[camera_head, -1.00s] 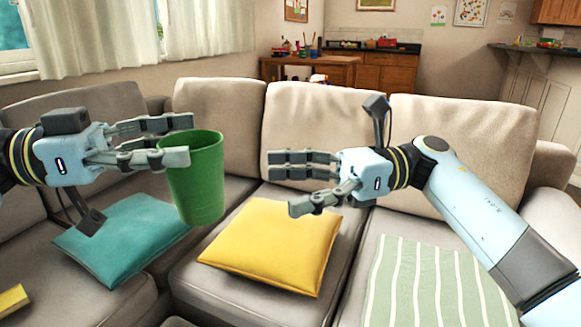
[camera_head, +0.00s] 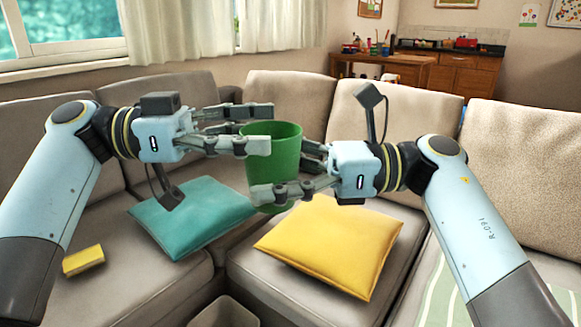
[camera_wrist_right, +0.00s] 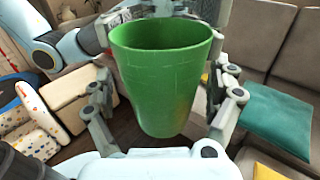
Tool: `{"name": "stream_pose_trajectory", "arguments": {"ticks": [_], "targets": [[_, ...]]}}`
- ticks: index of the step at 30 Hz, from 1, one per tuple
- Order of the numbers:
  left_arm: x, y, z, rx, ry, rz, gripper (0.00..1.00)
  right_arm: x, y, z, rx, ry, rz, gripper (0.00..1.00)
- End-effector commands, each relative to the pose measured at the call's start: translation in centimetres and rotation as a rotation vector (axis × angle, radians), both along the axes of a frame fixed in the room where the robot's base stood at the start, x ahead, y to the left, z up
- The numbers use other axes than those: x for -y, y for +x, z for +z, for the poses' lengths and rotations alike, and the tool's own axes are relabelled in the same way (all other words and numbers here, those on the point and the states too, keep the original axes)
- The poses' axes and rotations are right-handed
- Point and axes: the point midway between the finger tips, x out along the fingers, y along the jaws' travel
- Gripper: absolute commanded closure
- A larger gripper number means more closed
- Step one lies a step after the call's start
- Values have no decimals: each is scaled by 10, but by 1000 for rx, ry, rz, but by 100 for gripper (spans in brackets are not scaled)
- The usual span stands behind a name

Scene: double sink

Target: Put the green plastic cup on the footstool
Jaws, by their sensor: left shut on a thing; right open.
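The green plastic cup (camera_head: 274,165) is upright in the air in front of the sofa, open end up. My left gripper (camera_head: 262,127) is shut on its upper part from the left. My right gripper (camera_head: 288,172) is open, reaching in from the right lower on the cup, with one finger in front and the others partly hidden behind it. In the right wrist view the cup (camera_wrist_right: 160,85) stands between the right fingers. I cannot identify the footstool for certain; a beige square-edged thing (camera_head: 226,314) shows partly at the bottom edge.
The sofa (camera_head: 190,293) fills the middle. A teal cushion (camera_head: 190,215), a yellow cushion (camera_head: 330,245) and a small yellow block (camera_head: 83,260) lie on its seats. A green striped cloth (camera_head: 440,300) is partly behind my right arm. A wooden desk (camera_head: 380,68) stands at the back.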

Motion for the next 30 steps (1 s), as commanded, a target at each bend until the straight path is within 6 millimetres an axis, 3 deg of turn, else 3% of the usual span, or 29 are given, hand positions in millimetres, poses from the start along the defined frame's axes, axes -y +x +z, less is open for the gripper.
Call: {"name": "stream_pose_trajectory", "arguments": {"ticks": [7,20,24,25,30], "targets": [[0,0,0,0,0,0,64,0,0,0,0,0,0,10],[0,0,0,1,0,2,64,0,-1,0,0,1,2,67],[0,1,0,1,0,3,64,0,-1,0,0,1,4,69],[0,1,0,1,0,4,32,0,-1,0,0,1,4,69],[0,1,0,0,0,3,10,0,-1,0,1,1,3,69]]}}
